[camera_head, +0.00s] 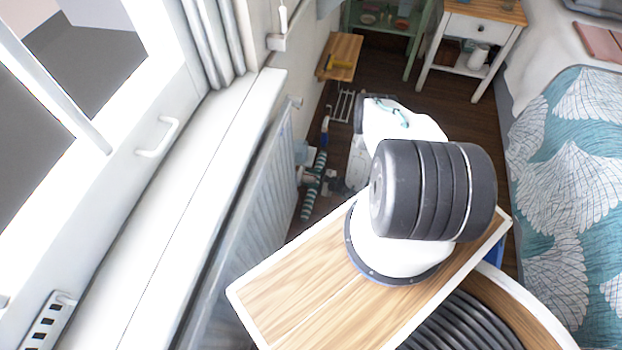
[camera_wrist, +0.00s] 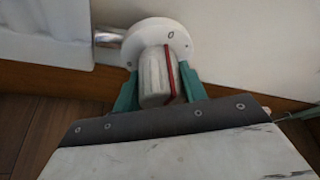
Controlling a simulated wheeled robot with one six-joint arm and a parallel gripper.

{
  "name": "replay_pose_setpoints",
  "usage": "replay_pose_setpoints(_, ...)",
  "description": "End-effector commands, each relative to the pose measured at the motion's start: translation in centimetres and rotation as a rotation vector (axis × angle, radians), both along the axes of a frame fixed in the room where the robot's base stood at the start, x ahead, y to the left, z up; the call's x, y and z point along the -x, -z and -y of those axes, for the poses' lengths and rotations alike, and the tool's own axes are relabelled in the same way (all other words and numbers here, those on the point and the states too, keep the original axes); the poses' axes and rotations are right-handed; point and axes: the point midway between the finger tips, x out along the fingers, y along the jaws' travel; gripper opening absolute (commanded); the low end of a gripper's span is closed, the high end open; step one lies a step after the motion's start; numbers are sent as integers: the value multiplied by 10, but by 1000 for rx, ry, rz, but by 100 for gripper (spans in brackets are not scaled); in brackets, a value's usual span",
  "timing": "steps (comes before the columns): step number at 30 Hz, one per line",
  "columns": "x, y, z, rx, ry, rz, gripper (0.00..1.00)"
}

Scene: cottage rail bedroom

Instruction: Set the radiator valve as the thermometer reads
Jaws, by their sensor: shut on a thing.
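The radiator valve shows in the wrist view as a pale ribbed knob (camera_wrist: 154,78) with a red line along its right side. Behind it is a round white collar (camera_wrist: 172,32) with small dark marks, too small to read. My gripper (camera_wrist: 158,88) has its teal fingers on either side of the knob and is shut on it. The white ribbed radiator (camera_head: 262,185) stands below the window sill in the head view; its edge also shows in the wrist view (camera_wrist: 45,35). I cannot make out a thermometer.
The window sill (camera_head: 190,190) runs along the left. A wooden stool (camera_head: 340,52), a white bedside table (camera_head: 480,25) and the bed (camera_head: 565,180) stand beyond and to the right.

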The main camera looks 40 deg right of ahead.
Motion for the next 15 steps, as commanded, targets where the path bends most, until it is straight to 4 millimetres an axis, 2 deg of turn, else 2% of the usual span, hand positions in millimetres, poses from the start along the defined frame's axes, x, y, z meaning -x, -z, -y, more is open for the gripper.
replay_pose_setpoints(7, 1, 0, 0, 0, 0, 0, 19)
replay_pose_setpoints(8, 1, 0, 0, 0, 0, 0, 45)
replay_pose_setpoints(10, 1, 0, 0, 1, 1, -1, 64)
replay_pose_setpoints(15, 0, 0, 0, -1, 0, 0, 64)
